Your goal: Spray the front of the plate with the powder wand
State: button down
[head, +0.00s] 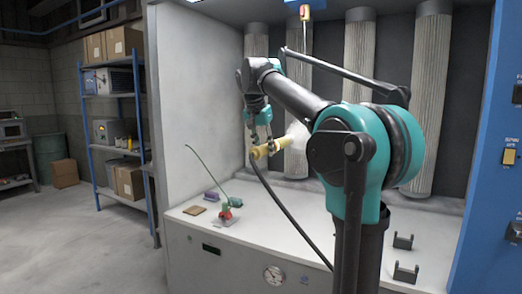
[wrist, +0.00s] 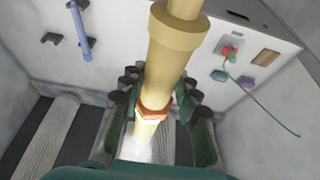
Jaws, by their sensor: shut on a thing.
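The powder wand, a pale yellow tube (wrist: 178,45) with an orange ring, runs between the fingers of my gripper (wrist: 160,100) in the wrist view. My gripper is shut on it. In the head view the wand (head: 273,148) is held in the air inside the hood, tilted slightly, with a dark hose hanging from it. A white haze (head: 298,145) shows at its right end, and a white glow shows at its far end in the wrist view. I cannot make out the plate; my arm covers part of the hood.
Two black brackets (head: 403,241) stand empty on the bench at right. A red clamp-like thing (head: 226,216) with a thin green wire, a purple block (head: 211,196) and a brown block (head: 194,210) lie at left. Ribbed filter columns (head: 357,60) line the back. A shelf rack stands outside, left.

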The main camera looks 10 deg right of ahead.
jog(key=shift+w+d, duration=0.1)
jog(key=shift+w, duration=0.05)
jog(key=shift+r, duration=0.1)
dwell(0.3)
jog(key=shift+r, duration=1.4)
jog(key=shift+f, duration=3)
jog(key=s+a, duration=0.6)
jog(key=s, duration=0.2)
jog(key=shift+s, duration=0.1)
